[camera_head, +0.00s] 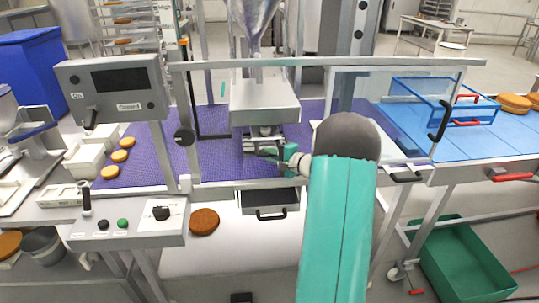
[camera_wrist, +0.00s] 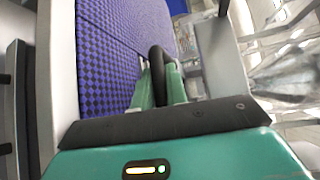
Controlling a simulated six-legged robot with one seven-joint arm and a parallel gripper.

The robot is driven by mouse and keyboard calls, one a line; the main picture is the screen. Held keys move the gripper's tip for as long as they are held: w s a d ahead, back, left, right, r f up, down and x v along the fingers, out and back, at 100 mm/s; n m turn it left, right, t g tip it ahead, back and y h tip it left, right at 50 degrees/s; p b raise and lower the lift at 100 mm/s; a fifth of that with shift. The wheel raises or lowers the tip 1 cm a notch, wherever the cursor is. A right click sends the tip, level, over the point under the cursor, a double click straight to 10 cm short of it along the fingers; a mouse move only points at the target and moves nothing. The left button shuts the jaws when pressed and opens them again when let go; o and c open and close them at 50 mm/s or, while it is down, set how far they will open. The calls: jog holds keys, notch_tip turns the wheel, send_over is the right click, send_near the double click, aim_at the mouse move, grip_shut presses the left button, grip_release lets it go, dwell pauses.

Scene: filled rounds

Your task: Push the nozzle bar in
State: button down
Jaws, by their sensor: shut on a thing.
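The nozzle bar (camera_head: 262,143) is a small metal piece under the white depositor head (camera_head: 265,100), partly hidden by my gripper. My gripper (camera_head: 272,155) reaches in from the right, just below the head and above the purple belt. In the wrist view, the green fingers of my gripper (camera_wrist: 160,82) are closed on a black looped handle (camera_wrist: 158,60), which appears to belong to the nozzle bar. How far the bar sits in the head cannot be told.
The purple belt (camera_head: 215,150) runs below, with orange rounds (camera_head: 120,156) at its left. A control box (camera_head: 113,88) stands left. An open drawer (camera_head: 268,202) is at the front. A clear guard (camera_head: 375,110) stands right, beside a blue table (camera_head: 480,145).

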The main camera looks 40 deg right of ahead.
jog(key=shift+w+d+f, duration=0.1)
jog(key=shift+w+d, duration=0.2)
jog(key=shift+w, duration=0.05)
jog(key=shift+s+a, duration=0.1)
jog(key=shift+s, duration=0.1)
jog(key=c, duration=1.4)
grip_release()
jog(key=v, duration=1.3)
jog(key=shift+s, duration=0.35)
